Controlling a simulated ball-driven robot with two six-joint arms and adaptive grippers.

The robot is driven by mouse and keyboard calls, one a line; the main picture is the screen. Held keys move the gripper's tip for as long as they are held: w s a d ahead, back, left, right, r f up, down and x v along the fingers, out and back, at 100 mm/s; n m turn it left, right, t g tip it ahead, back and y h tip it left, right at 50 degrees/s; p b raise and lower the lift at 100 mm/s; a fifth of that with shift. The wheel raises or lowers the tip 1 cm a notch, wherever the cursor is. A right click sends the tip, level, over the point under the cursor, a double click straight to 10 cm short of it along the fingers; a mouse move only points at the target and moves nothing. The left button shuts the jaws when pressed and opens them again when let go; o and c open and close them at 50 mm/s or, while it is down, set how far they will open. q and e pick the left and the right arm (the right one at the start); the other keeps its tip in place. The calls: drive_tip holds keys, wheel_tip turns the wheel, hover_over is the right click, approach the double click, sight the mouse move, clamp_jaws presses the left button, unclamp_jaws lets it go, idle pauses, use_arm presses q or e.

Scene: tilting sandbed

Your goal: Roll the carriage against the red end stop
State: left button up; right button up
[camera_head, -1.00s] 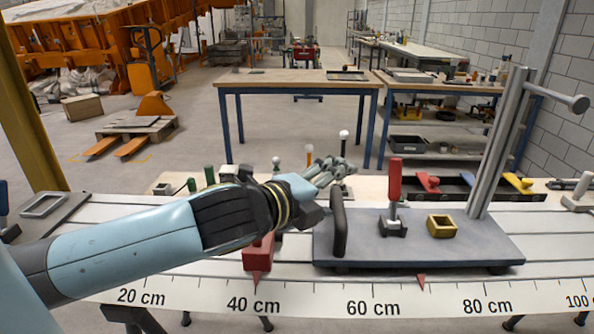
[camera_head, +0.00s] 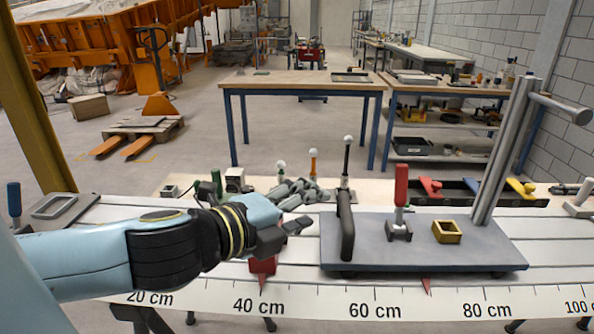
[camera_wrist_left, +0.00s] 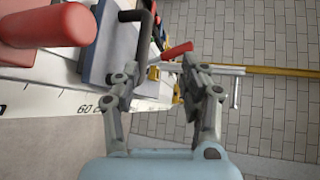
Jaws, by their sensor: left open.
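The carriage (camera_head: 290,247) is not where the red block is; its grey plate (camera_head: 375,258) stands on the slatted bed with its pointer near 69 cm. A black upright handle (camera_head: 347,235) is at its left end. The red end stop (camera_head: 263,266) sits near 40 cm, partly behind my left arm, with a gap between it and the plate. My left gripper (camera_head: 303,205) is open and empty, its fingers just left of the handle.
The plate carries a red-handled clamp (camera_head: 400,205), a yellow square block (camera_head: 447,232) and a tall grey post (camera_head: 500,150). Several ball-topped levers (camera_head: 347,155) stand behind the bed. A scale strip (camera_head: 320,300) runs along the front edge.

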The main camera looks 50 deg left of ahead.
use_arm(q)
drive_tip(key=shift+v, duration=0.75)
drive_tip(key=shift+f, duration=0.1)
